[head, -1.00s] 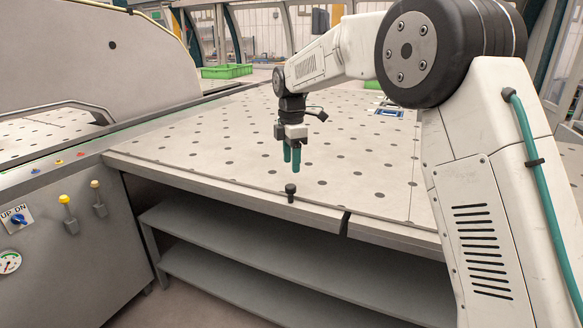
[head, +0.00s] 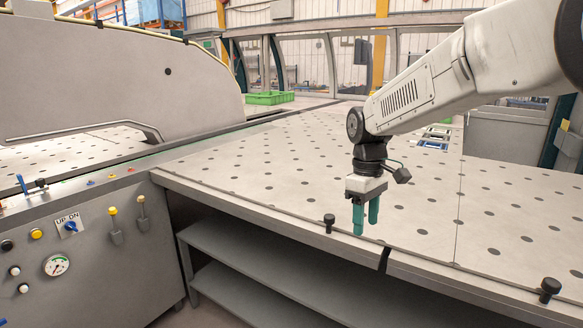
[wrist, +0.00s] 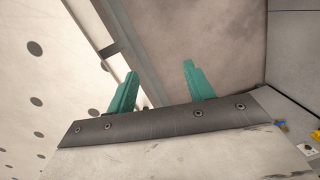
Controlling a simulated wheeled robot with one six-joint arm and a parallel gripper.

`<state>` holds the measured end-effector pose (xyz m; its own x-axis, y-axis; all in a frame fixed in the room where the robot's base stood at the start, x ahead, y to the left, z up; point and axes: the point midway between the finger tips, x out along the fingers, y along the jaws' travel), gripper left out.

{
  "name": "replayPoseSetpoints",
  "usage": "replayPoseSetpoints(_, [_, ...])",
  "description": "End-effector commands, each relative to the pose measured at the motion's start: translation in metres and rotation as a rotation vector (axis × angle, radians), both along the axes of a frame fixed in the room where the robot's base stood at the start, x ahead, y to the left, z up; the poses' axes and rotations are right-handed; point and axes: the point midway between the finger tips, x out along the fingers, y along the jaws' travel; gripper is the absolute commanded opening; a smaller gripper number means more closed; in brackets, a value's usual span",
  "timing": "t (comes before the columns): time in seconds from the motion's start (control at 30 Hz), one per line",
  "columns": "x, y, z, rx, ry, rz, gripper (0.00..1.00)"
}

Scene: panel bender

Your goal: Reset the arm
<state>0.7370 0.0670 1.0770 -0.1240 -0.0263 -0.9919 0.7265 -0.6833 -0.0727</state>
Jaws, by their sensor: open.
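My gripper (head: 366,217) has green fingers that point down near the front edge of the perforated table (head: 270,180). The fingers are apart with nothing between them, and they also show in the wrist view (wrist: 158,88). In the head view they overlap the table's front part, just right of a black knob (head: 329,222). How high they hang above the table is hard to tell. My white arm reaches in from the upper right.
A grey control panel (head: 100,255) with knobs, levers and a gauge (head: 56,265) stands at the left. Two grey shelves (head: 240,250) lie under the table. A second black knob (head: 548,288) is at the right front edge. A green crate (head: 270,98) sits at the back.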

Motion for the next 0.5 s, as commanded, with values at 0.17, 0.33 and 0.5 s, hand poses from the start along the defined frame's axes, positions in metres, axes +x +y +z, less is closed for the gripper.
replayPoseSetpoints(0.17, [-0.087,-0.033,0.021,-0.029,-0.016,-0.289,0.52])
replayPoseSetpoints(0.33, [-0.166,-0.058,0.026,-0.044,-0.042,-0.525,0.52])
replayPoseSetpoints(0.5, [-0.238,-0.077,0.021,-0.044,-0.081,-0.702,0.52])
